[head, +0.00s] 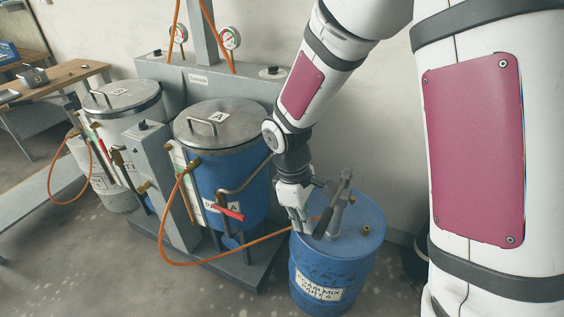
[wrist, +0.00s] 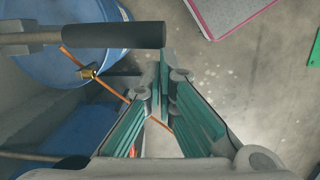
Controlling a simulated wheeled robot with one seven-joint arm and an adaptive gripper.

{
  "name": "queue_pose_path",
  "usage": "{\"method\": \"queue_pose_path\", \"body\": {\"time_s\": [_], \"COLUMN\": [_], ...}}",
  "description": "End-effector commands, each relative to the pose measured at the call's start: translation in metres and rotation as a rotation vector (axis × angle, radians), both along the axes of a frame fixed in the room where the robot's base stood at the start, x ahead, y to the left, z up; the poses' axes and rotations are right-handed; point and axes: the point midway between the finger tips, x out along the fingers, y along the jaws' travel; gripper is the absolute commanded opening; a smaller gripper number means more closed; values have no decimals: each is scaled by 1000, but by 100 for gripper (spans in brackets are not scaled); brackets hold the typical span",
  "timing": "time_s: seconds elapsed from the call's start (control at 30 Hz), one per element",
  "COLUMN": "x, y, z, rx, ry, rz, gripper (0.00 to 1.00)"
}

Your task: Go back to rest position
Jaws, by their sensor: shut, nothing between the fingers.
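My gripper (head: 299,215) is at the end of my arm, by the top of the blue drum labelled foam mix part A (head: 325,283). In the wrist view my gripper (wrist: 160,72) has its teal-lined fingers converging at the tips, with nothing between them. A hand pump with a dark-gripped lever (head: 337,205) stands on the drum's lid, close beside my gripper. The black lever grip (wrist: 128,36) crosses the upper left of the wrist view, just ahead of the fingertips. I cannot tell whether the fingers touch it.
A blue tank marked A (head: 232,185) with a steel lid stands left of my arm. An orange hose (head: 220,262) loops from its valve towards the drum. A white tank (head: 122,112) and a wooden table (head: 62,75) are farther left. Open floor (head: 95,265) lies at the front left.

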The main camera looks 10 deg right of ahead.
Motion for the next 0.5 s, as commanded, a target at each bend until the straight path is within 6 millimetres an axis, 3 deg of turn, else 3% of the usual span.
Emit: {"method": "queue_pose_path", "body": {"time_s": [0.17,0.27,0.5], "x": [0,-1,-16], "y": [-2,-6,-28], "z": [5,20,91], "rx": [-1,-4,1], "ry": [-10,-35,-171], "rz": [-12,-44,-234], "gripper": [0,0,0]}}
